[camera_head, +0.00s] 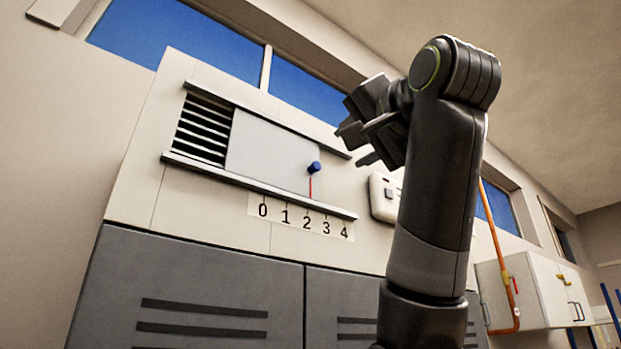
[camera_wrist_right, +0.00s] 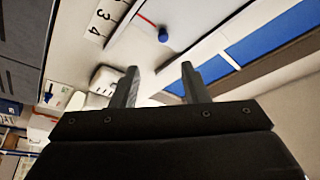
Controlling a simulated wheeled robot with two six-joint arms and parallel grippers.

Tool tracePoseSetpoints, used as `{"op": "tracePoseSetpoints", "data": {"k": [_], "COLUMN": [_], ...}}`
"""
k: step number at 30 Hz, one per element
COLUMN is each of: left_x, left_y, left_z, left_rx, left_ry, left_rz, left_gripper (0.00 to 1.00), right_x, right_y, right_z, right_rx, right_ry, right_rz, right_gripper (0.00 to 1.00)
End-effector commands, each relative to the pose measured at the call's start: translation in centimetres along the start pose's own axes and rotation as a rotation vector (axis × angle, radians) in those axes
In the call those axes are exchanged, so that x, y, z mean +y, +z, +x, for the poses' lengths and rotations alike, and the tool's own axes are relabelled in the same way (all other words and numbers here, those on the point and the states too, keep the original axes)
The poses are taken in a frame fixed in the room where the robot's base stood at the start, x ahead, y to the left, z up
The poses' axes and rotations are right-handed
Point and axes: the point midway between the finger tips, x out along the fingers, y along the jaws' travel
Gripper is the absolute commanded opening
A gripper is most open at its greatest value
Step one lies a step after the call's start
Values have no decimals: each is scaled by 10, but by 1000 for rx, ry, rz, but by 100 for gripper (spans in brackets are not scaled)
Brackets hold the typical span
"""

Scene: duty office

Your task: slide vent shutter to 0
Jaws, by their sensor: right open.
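The vent shutter (camera_head: 268,151) is a pale flat plate between two dark rails, with open louvres (camera_head: 203,129) to its left. A blue knob (camera_head: 314,167) stands on its right end. A red pointer (camera_head: 310,188) runs down from the knob to about 2 on the 0 to 4 scale (camera_head: 301,218). My right gripper (camera_head: 352,146) is open and empty, to the right of the knob and apart from it. In the right wrist view, the knob (camera_wrist_right: 163,35) is beyond the open fingertips (camera_wrist_right: 158,82). My left gripper is not in view.
A white wall box (camera_head: 383,198) sits right of the scale, partly behind my right arm. Grey lockers (camera_head: 190,290) stand below the vent. A white cabinet (camera_head: 535,290) and an orange pipe (camera_head: 498,250) are farther right. Windows (camera_head: 180,35) run above.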

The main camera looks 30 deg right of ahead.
Motion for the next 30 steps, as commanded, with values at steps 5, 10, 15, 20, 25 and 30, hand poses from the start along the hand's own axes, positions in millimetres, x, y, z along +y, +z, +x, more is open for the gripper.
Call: {"op": "tracePoseSetpoints", "data": {"k": [5, 10, 15, 20, 25, 30], "left_x": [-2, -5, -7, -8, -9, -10], "left_y": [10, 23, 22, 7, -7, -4], "left_z": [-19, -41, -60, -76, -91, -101], "left_rx": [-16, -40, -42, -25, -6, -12], "left_ry": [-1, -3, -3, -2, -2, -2], "left_rz": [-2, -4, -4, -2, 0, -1], "left_gripper": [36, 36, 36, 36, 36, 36], "right_x": [-3, -3, -3, -3, -3, -2], "right_y": [-3, -4, -4, -4, -3, -2], "right_z": [26, 61, 94, 122, 148, 164], "right_rx": [0, -1, -1, -2, -1, 0], "right_ry": [3, 4, 4, 3, 2, 2], "right_rz": [-1, 0, -1, 0, 0, 0], "right_gripper": [41, 41, 41, 41, 41, 41]}}
